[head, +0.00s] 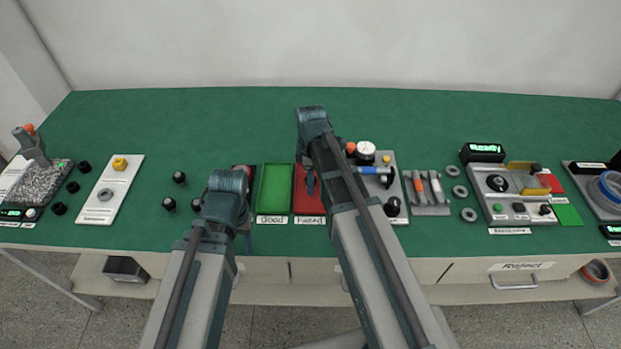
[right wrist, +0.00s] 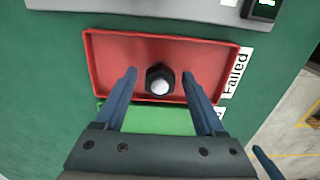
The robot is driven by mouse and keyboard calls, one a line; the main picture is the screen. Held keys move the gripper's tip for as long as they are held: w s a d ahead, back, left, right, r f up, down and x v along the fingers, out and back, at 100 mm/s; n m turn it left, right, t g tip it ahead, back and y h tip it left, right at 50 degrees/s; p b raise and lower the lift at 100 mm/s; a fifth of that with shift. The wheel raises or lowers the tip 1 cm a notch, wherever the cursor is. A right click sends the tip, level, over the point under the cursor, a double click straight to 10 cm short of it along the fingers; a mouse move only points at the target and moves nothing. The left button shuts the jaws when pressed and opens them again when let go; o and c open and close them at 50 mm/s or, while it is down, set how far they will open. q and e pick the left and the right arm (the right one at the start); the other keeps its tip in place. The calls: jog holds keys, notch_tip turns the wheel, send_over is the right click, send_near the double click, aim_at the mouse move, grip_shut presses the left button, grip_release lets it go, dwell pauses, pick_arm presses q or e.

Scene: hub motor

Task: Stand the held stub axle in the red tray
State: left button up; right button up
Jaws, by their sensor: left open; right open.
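The red tray (head: 308,199), with a label reading Failed, lies on the green bench and is partly hidden by my right arm in the head view. In the right wrist view, the stub axle (right wrist: 160,80) is in the red tray (right wrist: 110,45), a dark hex-shaped body with a pale round end facing the camera; it looks upright. My right gripper (right wrist: 160,88) is open, its blue fingers apart on either side of the axle, not visibly touching it. My left gripper (head: 243,235) is open near the bench's front edge, left of the green tray; its fingers are mostly hidden by its wrist.
A green tray (head: 273,188) labelled Good sits directly left of the red tray. A grey fixture with a dial gauge (head: 365,152) stands close on the right. Several black parts (head: 179,178) stand on the left. The back of the bench is clear.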

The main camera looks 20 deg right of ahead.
notch_tip(320, 180, up, 12)
jog(key=p, duration=1.2)
jog(key=s+a+m+h, duration=0.1)
jog(key=s+a+m, duration=1)
jog(key=s, duration=0.5)
jog(key=shift+s+r, duration=0.1)
jog(key=shift+s, duration=0.1)
